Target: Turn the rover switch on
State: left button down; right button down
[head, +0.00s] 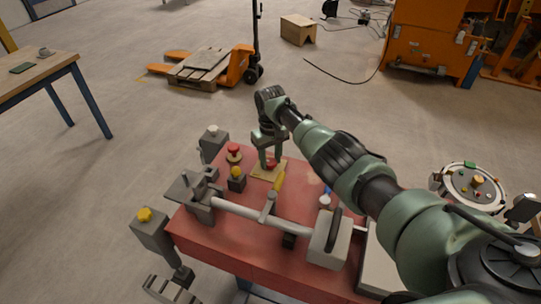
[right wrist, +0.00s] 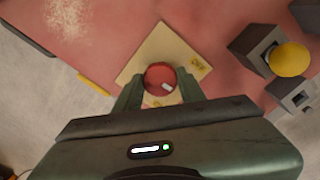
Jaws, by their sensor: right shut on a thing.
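The rover switch is a round red knob (right wrist: 160,77) on a yellow plate (right wrist: 150,48) on the red table. In the head view the knob (head: 271,164) shows partly between my fingers, on its plate (head: 258,174). A white mark on the knob points to the lower right in the right wrist view. A dark label that seems to read OFF stands on the plate's right corner. My right gripper (head: 270,160) reaches down from above, its fingers on both sides of the knob, shut on it; it also shows in the right wrist view (right wrist: 160,80). My left gripper is not in view.
The red table (head: 225,245) carries a yellow knob on a dark block (head: 236,180), a red button (head: 234,153), a grey bar (head: 245,212) and a yellow piece (head: 279,181). A round panel (head: 470,185) stands at right. An orange pallet truck (head: 240,66) is far behind.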

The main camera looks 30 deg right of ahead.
aim_at(270, 161)
jog(key=m, duration=0.1)
jog(key=m+p, duration=0.1)
jog(key=m, duration=0.2)
jog(key=shift+w+r+m, duration=0.15)
jog(key=shift+r+m, duration=0.1)
jog(key=shift+m, duration=0.05)
jog(key=shift+m+p, duration=0.55)
jog(key=shift+m, duration=2.05)
jog(key=c, duration=1)
grip_release()
jog(key=shift+c, duration=0.2)
jog(key=shift+o, duration=0.9)
jog(key=shift+f, duration=0.1)
jog(key=shift+r+p, duration=0.75)
jog(key=shift+r, duration=3.15)
